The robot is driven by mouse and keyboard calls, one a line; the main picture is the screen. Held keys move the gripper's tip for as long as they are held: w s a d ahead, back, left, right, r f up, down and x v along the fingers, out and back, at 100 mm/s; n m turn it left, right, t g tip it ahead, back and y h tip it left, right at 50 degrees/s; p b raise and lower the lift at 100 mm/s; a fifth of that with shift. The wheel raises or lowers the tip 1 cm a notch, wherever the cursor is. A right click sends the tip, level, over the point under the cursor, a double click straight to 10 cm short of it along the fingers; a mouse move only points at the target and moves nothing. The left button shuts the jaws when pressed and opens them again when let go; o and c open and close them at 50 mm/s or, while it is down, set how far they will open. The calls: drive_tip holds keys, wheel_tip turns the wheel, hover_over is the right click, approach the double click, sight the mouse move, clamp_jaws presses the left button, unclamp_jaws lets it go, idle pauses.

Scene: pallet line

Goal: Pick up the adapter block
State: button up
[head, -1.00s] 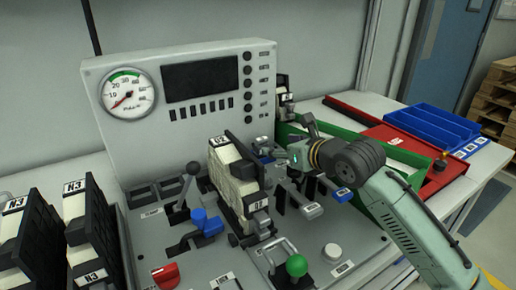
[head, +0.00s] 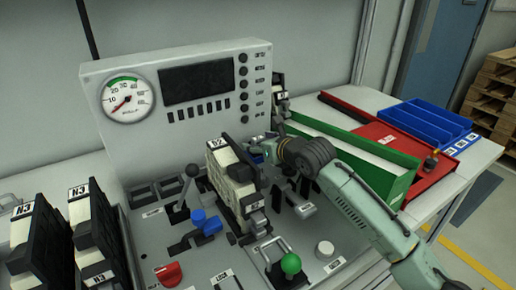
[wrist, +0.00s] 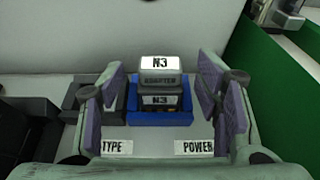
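The adapter block (wrist: 160,77), a grey block with a white N3 label on top, sits in a blue socket (wrist: 178,117) in the wrist view. The word ADAPTER shows on its front face. My gripper (wrist: 162,88) is open, with one finger on each side of the block and a visible gap to both. In the head view my gripper (head: 268,158) is over the far right part of the panel, behind the black and cream unit (head: 231,177). That unit and my arm hide the block there.
A green-walled bin (head: 375,172) stands close to the right of my arm. A red tray (head: 385,135) and a blue divided tray (head: 425,128) lie farther right. Levers and a green knob (head: 290,263) stand up at the panel's front. N3 units (head: 92,235) stand at left.

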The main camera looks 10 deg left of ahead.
drive_tip(key=c, duration=1.2)
drive_tip(key=shift+r, duration=0.1)
drive_tip(key=shift+c, duration=0.2)
